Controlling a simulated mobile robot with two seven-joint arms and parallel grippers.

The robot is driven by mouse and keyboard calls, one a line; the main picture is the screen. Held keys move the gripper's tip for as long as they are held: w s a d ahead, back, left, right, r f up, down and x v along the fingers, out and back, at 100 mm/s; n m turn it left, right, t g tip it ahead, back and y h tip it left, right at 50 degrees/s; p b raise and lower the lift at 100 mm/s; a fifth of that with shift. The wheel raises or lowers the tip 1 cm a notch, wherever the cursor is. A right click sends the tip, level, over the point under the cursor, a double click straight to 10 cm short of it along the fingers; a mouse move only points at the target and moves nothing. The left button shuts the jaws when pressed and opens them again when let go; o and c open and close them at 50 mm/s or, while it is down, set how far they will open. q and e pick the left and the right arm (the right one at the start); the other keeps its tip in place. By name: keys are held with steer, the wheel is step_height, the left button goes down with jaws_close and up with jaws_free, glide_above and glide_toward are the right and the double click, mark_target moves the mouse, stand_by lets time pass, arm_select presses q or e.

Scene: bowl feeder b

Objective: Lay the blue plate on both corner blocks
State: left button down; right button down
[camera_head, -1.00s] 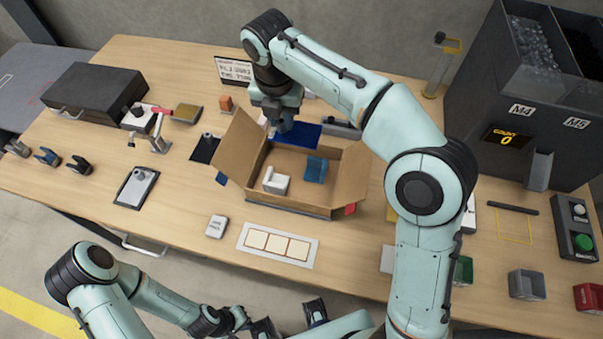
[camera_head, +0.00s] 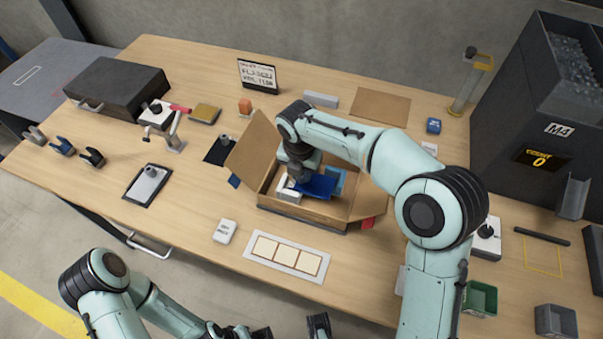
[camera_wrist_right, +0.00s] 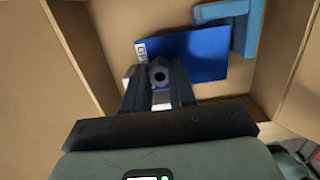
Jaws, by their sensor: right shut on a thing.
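The blue plate (camera_head: 318,187) is inside the open cardboard box, between the two corner blocks. My right gripper (camera_head: 299,176) reaches down into the box and is shut on the plate's grey knob (camera_wrist_right: 158,74). The wrist view shows the plate (camera_wrist_right: 205,55) tilted in the picture, with a white label at its left end. The light blue corner block (camera_head: 338,177) is at the plate's far right; it also shows in the wrist view (camera_wrist_right: 243,30). The white corner block (camera_head: 287,192) is partly hidden by my gripper. Whether the plate touches either block is unclear. My left gripper (camera_head: 290,329) is cut by the bottom edge.
The cardboard box (camera_head: 300,217) has raised flaps around its opening, the left one (camera_head: 252,150) standing high. A card with pale squares (camera_head: 284,256) and a white device (camera_head: 225,231) lie in front. A dark feeder (camera_head: 520,130) stands at right.

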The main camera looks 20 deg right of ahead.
mark_target(299, 185)
steer(key=shift+f, duration=0.45)
steer(key=shift+f, duration=0.15)
steer(key=c, duration=1.2)
jaws_free()
step_height(299, 185, up, 12)
steer(key=s+p, duration=0.1)
steer(key=p, duration=0.1)
steer(key=shift+a, duration=0.45)
steer(key=shift+s, duration=0.1)
